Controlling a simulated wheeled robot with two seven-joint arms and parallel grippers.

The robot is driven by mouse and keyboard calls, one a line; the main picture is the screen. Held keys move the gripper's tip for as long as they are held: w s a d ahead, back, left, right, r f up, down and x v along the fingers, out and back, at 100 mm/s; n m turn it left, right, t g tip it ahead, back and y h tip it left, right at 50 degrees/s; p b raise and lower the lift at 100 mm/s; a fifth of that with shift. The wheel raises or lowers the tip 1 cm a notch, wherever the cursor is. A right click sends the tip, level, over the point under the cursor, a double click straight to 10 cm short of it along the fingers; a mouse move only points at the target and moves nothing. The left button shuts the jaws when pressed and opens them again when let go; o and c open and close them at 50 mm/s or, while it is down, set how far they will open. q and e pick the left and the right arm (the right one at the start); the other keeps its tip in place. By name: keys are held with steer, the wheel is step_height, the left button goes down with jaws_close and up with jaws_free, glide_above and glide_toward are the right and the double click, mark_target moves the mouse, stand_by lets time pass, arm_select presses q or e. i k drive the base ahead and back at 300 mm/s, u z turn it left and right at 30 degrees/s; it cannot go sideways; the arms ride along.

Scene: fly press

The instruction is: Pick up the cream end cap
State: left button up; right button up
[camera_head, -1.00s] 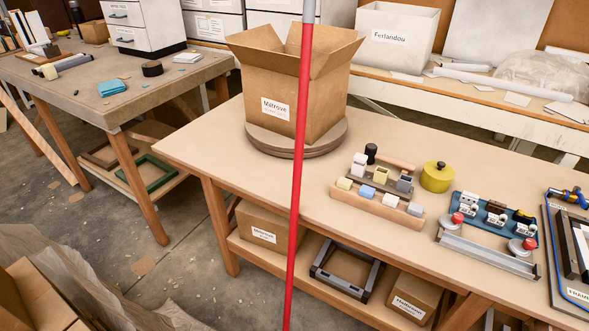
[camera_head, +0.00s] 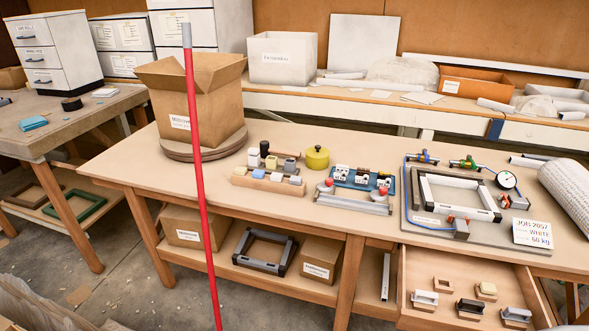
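Neither of my grippers shows in the head view.
A red pole (camera_head: 199,160) with a grey tip crosses the view left of the rack. An open cardboard box (camera_head: 205,115) stands on a round turntable (camera_head: 180,154). A yellow pot (camera_head: 317,157), a blue fixture (camera_head: 364,178) and a clamped frame (camera_head: 457,195) lie to the right.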

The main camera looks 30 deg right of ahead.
mark_target(487, 288)
steer(key=z, duration=0.85)
steer(key=i, duration=1)
steer(key=z, duration=0.05)
